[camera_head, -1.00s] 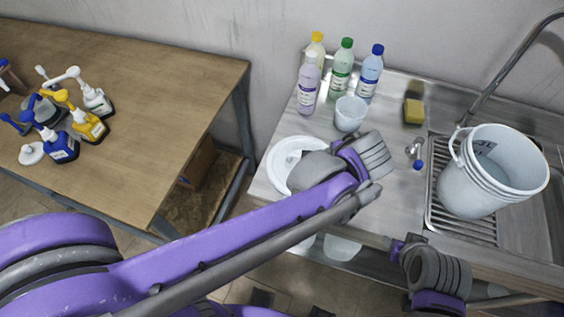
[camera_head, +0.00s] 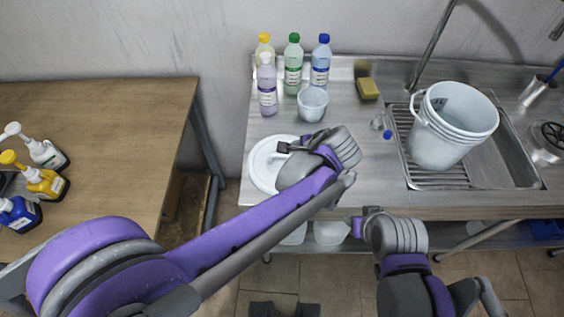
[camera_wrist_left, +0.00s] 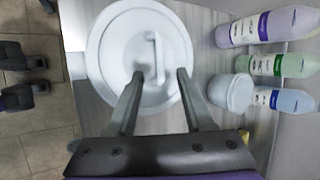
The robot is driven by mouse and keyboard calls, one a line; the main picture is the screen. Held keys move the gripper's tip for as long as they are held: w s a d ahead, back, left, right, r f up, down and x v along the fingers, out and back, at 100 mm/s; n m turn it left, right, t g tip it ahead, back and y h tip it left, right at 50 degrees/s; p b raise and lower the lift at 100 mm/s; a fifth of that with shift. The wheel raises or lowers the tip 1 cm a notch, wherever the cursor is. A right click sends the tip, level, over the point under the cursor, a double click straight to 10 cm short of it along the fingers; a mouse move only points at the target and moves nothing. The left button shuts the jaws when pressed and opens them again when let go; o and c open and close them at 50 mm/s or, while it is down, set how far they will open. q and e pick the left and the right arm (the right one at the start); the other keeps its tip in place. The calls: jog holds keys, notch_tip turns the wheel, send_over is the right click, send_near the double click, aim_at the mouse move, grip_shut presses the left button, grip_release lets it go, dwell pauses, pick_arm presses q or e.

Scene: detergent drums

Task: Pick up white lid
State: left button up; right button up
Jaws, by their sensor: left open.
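The white lid (camera_head: 262,165) lies flat on the left end of the steel counter, partly hidden by my left arm in the head view. In the left wrist view the round lid (camera_wrist_left: 112,50) shows almost whole, with a raised bar handle at its middle. My left gripper (camera_head: 284,148) is over the lid.
A yellow sponge (camera_head: 368,89), a white bucket (camera_head: 450,125) at the sink and a wooden table (camera_head: 110,130) with pump bottles (camera_head: 42,184) are also in view. The counter's middle is mostly clear.

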aim_at(284, 156)
pick_arm(q)
jog(key=x, duration=0.6)
jog(key=shift+w+a, duration=0.1)
jog(key=shift+a, duration=0.15)
jog(key=shift+c, duration=0.8)
grip_shut()
